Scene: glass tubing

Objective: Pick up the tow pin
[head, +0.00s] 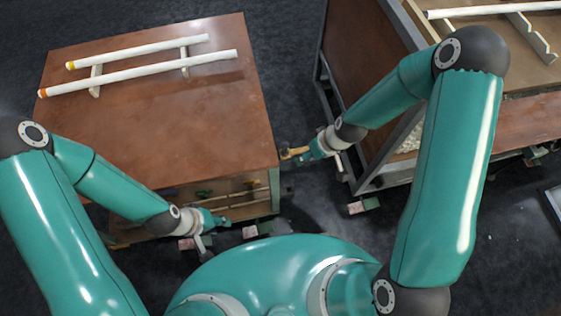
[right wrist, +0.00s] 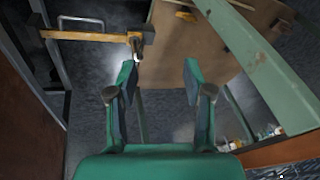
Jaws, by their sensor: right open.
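In the right wrist view an orange bar (right wrist: 85,36) reaches in from the left. A small metal piece (right wrist: 136,44), which looks like the tow pin, stands at its right end. My right gripper (right wrist: 160,72) is open and empty, its left fingertip just below that piece in the picture; I cannot tell the gap in depth. In the head view my right gripper (head: 299,154) is between the two carts, beside a small yellow part (head: 289,152). The pin is too small to make out there. My left gripper (head: 216,222) is at the near edge of the left cart; its jaws are too small to read.
The left cart (head: 150,115) has a brown top with two white tubes (head: 150,70) on supports. The right cart (head: 362,80) has a grey frame and brown side panel, with another white tube (head: 490,9) on top. Dark floor shows in the gap between the carts.

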